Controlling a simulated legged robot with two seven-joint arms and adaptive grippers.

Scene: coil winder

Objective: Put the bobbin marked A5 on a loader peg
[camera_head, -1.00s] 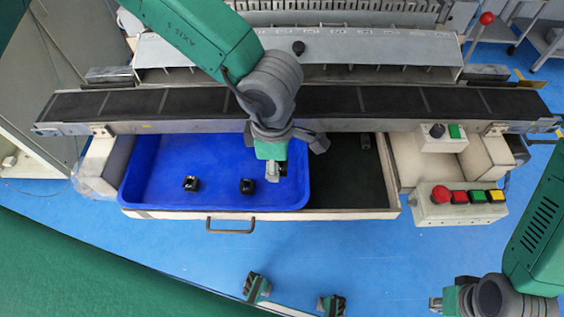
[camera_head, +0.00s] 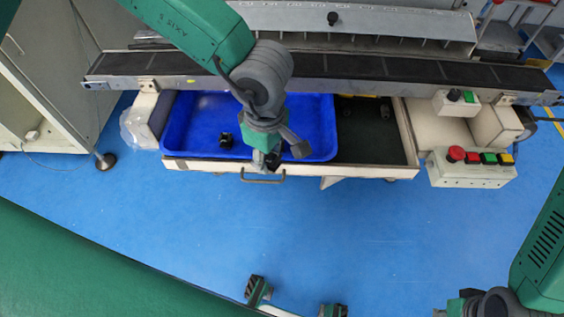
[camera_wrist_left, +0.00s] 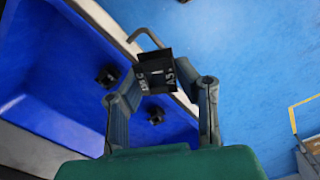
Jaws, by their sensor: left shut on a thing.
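My left gripper (camera_head: 268,160) is shut on a black bobbin (camera_wrist_left: 155,72), which shows between the fingertips in the left wrist view. White marking on the bobbin appears to include A5. In the head view the gripper is over the front edge of the drawer near its handle, and hides most of the bobbin. I cannot make out the loader pegs for certain.
A dark conveyor (camera_head: 330,64) runs behind the drawer (camera_head: 400,172). A handle (camera_head: 262,179) juts from the drawer's front. A control box with coloured buttons (camera_head: 470,176) stands at right. Blue floor in front is clear.

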